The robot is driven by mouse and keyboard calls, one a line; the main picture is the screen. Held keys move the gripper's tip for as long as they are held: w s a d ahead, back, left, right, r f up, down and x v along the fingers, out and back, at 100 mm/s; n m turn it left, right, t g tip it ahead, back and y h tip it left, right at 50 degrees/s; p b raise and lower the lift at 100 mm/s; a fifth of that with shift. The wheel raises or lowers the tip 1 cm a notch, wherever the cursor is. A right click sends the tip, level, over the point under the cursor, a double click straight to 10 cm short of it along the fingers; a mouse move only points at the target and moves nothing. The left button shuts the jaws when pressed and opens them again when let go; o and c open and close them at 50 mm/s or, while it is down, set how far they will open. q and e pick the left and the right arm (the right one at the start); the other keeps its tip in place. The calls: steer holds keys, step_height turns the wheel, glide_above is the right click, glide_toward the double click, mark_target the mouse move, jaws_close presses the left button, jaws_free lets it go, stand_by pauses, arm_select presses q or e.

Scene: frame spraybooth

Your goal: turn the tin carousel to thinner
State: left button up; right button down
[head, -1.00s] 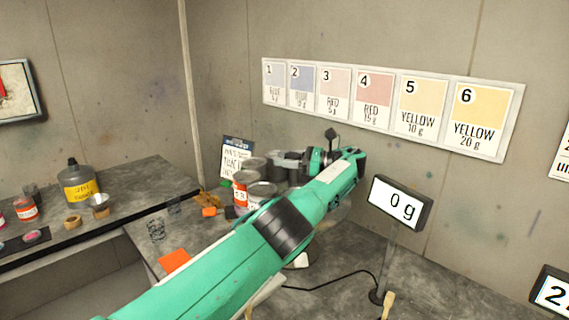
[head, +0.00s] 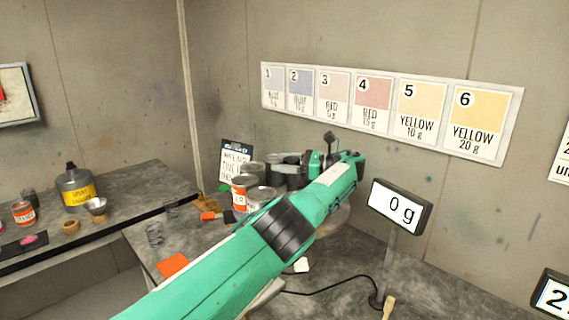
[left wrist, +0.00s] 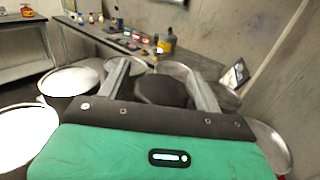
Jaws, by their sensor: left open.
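The tin carousel shows as a ring of tins at the back of the bench in the head view. One tin with a red and white label (head: 239,193) and a tin with a grey lid (head: 262,194) stand at its near left. In the left wrist view, silver-lidded tins (left wrist: 70,80) surround a dark round hub or knob (left wrist: 160,91). My left gripper (left wrist: 158,68) is open, its fingers on either side of that dark part; contact cannot be told. In the head view my green arm hides much of the carousel. I cannot read which tin is thinner.
A scale display (head: 400,207) reading 0 g stands right of my arm. An orange square (head: 173,264) and a clear glass (head: 154,235) are at the bench's left. A side bench holds a grey can with a yellow label (head: 77,187).

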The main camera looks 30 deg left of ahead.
arm_select(q)
step_height(320, 180, up, 4)
steer(key=shift+f+p, duration=0.25)
steer(key=shift+p, duration=0.35)
step_height(320, 180, up, 8)
steer(key=shift+f+b, duration=0.25)
steer(key=shift+b, duration=0.25)
step_height(320, 180, up, 9)
steer(key=p, duration=0.8)
steer(key=shift+p, duration=0.4)
steer(key=shift+c, duration=0.5)
